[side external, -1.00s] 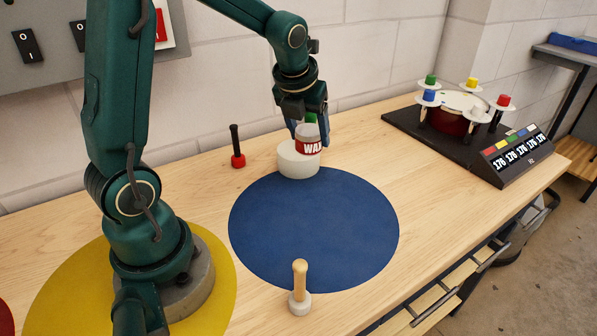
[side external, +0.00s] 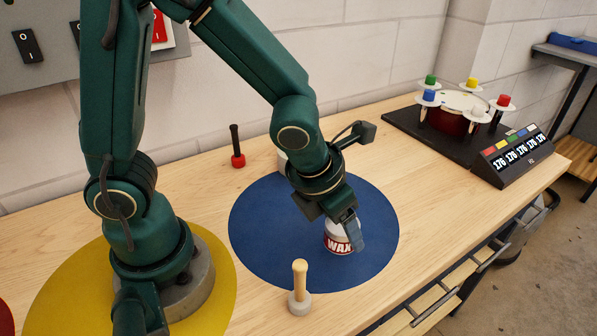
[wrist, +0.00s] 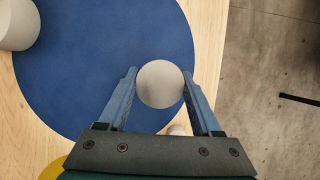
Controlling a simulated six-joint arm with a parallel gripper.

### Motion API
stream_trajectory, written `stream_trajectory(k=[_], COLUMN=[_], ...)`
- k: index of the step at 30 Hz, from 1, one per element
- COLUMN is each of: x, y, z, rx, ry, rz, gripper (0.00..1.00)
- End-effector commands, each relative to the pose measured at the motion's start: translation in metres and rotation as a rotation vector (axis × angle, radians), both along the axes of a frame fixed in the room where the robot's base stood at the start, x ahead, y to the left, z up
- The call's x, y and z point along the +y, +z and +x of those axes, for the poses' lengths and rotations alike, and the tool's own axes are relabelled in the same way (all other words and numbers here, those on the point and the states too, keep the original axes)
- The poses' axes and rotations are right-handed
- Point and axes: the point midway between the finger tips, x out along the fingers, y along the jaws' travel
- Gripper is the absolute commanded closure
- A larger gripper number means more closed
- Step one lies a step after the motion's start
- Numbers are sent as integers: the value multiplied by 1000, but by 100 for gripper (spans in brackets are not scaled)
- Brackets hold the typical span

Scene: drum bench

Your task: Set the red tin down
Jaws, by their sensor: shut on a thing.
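The tin (side external: 340,243), white with a red band lettered WAX, is upright over the blue round mat (side external: 265,235), right of the mat's middle. I cannot tell whether its base touches the mat. My gripper (side external: 346,228) comes down from above with its blue fingers on either side of the tin. In the wrist view the tin's pale round top (wrist: 160,84) sits between the two fingertips of my gripper (wrist: 159,75), which is shut on it. The tin's far side is hidden.
A white round block (side external: 282,160) stands behind the mat, partly hidden by my arm. A wooden-handled peg (side external: 300,285) stands at the mat's front edge. A black-handled red-based peg (side external: 237,150) stands behind left. A drum (side external: 450,115) and display box (side external: 515,155) are at right.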

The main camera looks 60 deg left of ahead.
Motion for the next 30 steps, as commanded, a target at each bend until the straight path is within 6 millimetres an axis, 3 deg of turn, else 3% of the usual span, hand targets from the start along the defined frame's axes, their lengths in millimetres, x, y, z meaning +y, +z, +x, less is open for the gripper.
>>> stream_trajectory(k=[12,27,28,30], x=[0,0,0,0], y=[-36,-45,-44,-44], z=[-1,-1,-1,0], rx=[3,2,2,1], ry=[-2,-2,-1,-1], rz=[1,-2,-3,-3], gripper=[92,92,23,4])
